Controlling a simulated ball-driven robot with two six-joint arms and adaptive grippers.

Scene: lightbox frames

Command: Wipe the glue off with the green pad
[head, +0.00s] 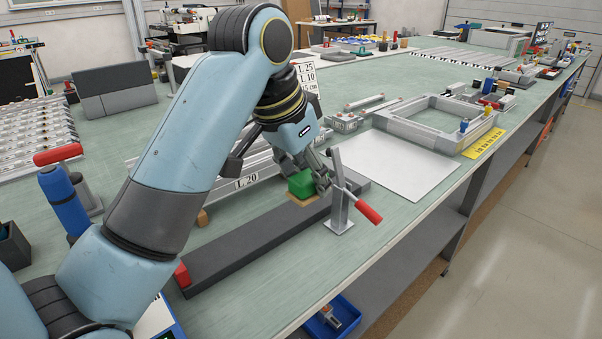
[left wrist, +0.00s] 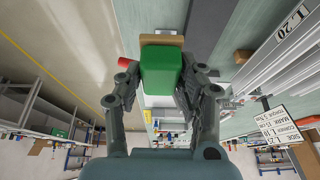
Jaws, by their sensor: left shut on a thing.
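My left gripper (head: 310,172) comes down from above and is shut on the green pad (head: 301,183). In the left wrist view the green pad (left wrist: 161,72) sits between the two fingers, with a tan layer (left wrist: 162,40) at its far end. The tan layer is at or just above the long dark grey bar (head: 245,243); I cannot tell whether it touches. A red piece (head: 182,275) is at the bar's near end. I cannot make out any glue. My right gripper is not in view.
A metal toggle clamp with a red handle (head: 368,211) stands close right of the pad. Metal rails marked L 20 (head: 247,181) lie behind the bar. A white sheet (head: 395,167) and a grey frame (head: 440,122) lie to the right. The bench's front edge is near.

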